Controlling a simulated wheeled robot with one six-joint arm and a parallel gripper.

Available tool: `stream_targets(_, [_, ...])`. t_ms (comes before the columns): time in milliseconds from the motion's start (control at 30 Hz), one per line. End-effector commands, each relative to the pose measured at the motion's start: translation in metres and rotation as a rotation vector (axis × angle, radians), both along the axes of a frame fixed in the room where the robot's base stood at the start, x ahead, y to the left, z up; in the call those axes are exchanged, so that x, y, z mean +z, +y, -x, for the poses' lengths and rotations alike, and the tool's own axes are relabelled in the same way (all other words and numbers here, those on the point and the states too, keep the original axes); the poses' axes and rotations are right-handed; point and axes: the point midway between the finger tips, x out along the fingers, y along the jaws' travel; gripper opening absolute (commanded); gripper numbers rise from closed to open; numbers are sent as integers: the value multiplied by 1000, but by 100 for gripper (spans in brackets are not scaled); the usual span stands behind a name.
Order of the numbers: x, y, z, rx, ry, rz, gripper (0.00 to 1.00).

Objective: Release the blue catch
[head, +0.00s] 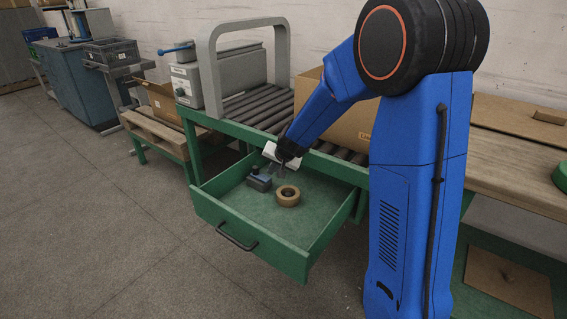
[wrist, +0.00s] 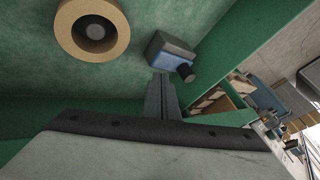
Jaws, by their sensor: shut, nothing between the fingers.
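My gripper (head: 279,168) hangs over the open green drawer (head: 248,241) in the head view. In the wrist view its two dark fingers (wrist: 161,84) are closed together with nothing between them. Their tips point at a small blue and dark grey object (wrist: 173,53) lying in the drawer; it also shows in the head view (head: 260,182). I cannot tell whether the fingers touch it. No part is clearly recognisable as the blue catch. A blue lever (head: 177,49) sits on top of a grey box (head: 187,84) on the bench, well away from my gripper.
A brown tape roll (head: 287,196) lies in the drawer, beside the small object. Above the drawer is a roller conveyor (head: 253,106) with a grey arch (head: 207,68) and a cardboard box (head: 345,118). A blue machine (head: 75,83) stands far left. The floor left is clear.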

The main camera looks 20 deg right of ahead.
Motion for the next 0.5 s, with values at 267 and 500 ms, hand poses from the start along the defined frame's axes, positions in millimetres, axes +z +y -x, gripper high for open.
stream_targets(267, [20, -3, 15, 1, 0, 1, 0])
stream_targets(500, [47, -8, 35, 0, -1, 0, 0])
